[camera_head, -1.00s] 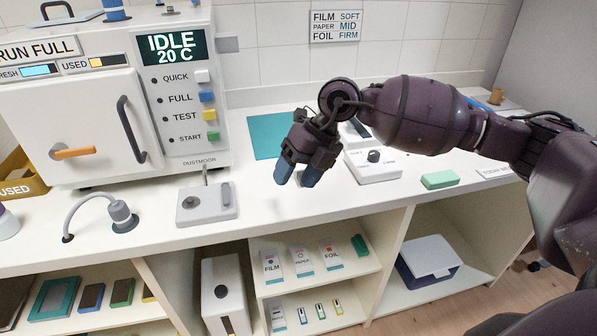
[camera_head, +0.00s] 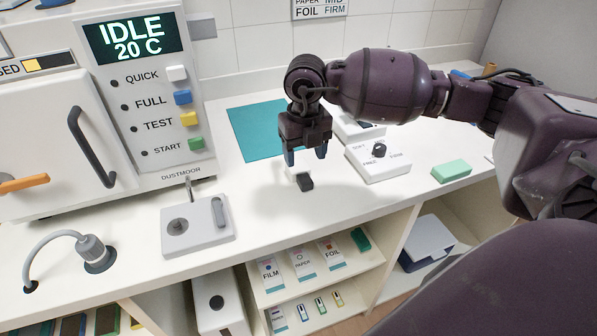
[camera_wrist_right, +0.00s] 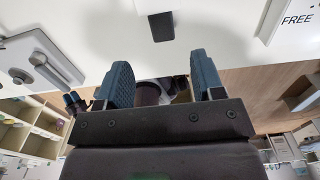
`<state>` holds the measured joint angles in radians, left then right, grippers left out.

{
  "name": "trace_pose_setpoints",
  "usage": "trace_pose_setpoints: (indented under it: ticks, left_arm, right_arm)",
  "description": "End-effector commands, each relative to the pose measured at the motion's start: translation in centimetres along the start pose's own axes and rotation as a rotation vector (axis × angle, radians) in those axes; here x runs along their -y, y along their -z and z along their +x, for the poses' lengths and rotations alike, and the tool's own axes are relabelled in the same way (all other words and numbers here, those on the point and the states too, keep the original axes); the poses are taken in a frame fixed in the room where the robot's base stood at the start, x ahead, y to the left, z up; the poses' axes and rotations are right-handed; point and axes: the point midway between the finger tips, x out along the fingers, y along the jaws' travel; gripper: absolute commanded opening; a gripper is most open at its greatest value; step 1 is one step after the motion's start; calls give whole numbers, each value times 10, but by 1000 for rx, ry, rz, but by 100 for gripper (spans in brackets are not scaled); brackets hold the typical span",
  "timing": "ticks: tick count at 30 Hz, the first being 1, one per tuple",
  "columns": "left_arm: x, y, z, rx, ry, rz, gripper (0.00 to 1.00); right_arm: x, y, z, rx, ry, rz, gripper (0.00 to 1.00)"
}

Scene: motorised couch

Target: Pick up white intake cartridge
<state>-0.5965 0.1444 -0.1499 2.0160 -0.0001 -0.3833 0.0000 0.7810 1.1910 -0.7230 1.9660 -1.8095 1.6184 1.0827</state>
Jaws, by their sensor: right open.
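A small block with a dark end (camera_head: 305,183) lies on the white counter, below my right gripper. In the right wrist view it shows a white body (camera_wrist_right: 153,5) and a dark end (camera_wrist_right: 162,27) at the top, and it looks like the white intake cartridge. In the head view its white part hardly stands out from the counter. My right gripper (camera_head: 305,154) points down above and just behind it, with its blue fingers apart and empty. These fingers (camera_wrist_right: 162,68) also frame the wrist view, with the cartridge beyond them. My left gripper is not in view.
A teal mat (camera_head: 262,135) lies behind the gripper. A white box with a dark knob (camera_head: 378,164) and a green block (camera_head: 452,171) are to the right. A grey device (camera_head: 197,228) and the IDLE machine (camera_head: 120,120) are to the left. The counter around the cartridge is clear.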

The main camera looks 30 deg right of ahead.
Motion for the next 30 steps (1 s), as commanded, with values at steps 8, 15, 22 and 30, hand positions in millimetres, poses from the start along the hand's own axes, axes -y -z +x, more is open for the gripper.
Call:
trace_pose_setpoints:
  ticks: [8,15,22,30]
  left_arm:
    - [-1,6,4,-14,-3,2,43]
    - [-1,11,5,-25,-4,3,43]
    - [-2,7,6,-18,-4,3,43]
    - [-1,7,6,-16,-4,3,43]
  right_arm:
    - [0,1,28,-1,0,0,62]
    - [4,6,51,-3,0,0,62]
    - [4,6,77,-2,0,-2,62]
    - [4,6,77,0,-1,-1,54]
